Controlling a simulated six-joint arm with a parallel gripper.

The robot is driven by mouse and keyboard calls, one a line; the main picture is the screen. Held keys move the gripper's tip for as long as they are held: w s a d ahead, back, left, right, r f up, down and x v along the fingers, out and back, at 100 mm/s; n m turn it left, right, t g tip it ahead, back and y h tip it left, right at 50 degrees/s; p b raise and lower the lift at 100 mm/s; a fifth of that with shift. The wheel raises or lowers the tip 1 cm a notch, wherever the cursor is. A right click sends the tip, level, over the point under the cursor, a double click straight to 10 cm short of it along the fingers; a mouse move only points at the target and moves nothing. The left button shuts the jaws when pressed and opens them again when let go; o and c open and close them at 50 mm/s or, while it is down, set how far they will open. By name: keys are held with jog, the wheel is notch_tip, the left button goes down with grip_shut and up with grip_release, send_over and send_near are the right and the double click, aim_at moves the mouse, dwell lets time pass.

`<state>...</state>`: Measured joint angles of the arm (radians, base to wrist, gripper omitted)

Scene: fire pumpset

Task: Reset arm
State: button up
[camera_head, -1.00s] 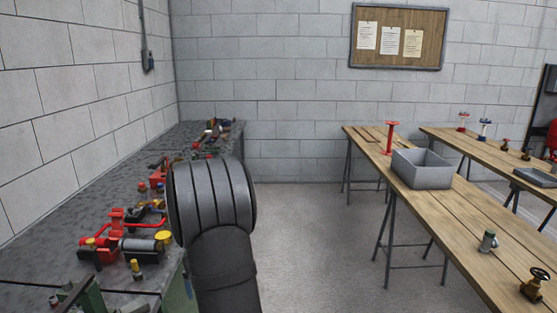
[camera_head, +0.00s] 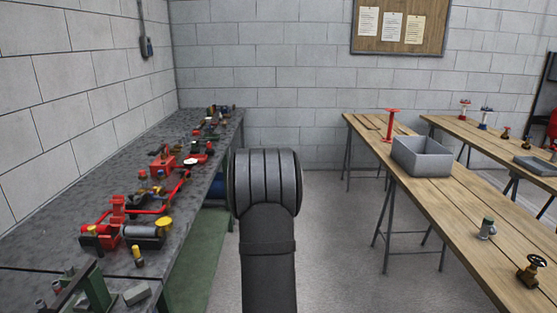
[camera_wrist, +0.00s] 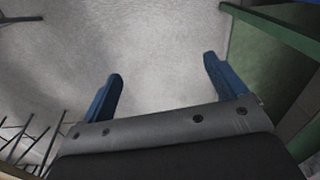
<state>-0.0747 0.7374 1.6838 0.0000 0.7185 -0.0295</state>
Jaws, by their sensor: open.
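My gripper (camera_wrist: 162,82) shows in the wrist view with its two blue fingers spread wide apart and nothing between them. It faces bare grey floor. In the head view my dark grey arm stands upright in the aisle between the left workbench and the wooden tables, and the gripper itself is hidden there.
A grey workbench (camera_head: 60,215) on the left bears a red pump assembly (camera_head: 117,215) and several fittings. Wooden tables (camera_head: 455,210) on the right carry a grey bin (camera_head: 421,157), a red stand (camera_head: 391,125) and valves. The aisle floor (camera_head: 340,235) is clear. Block walls close the back and left.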

jog(key=s+d+f+m, duration=0.1)
jog(key=d+f, duration=0.1)
jog(key=d, duration=0.1)
jog(key=a+r+n, duration=0.3)
jog(key=a, duration=0.5)
jog(key=shift+a+r, duration=0.1)
jog(key=shift+o, duration=1.1)
jog(key=s+a+r+m+t+y, duration=0.15)
jog(key=s+a+r, duration=0.25)
jog(key=a+r, duration=0.8)
jog(key=s+a+r+m+t+y, duration=0.1)
jog(key=s+a+r+m+y, duration=0.15)
jog(key=a+r, duration=0.95)
jog(key=s+a+x, duration=0.1)
jog(key=x, duration=1.1)
jog(key=shift+s+a, duration=0.15)
jog(key=shift+s, duration=0.05)
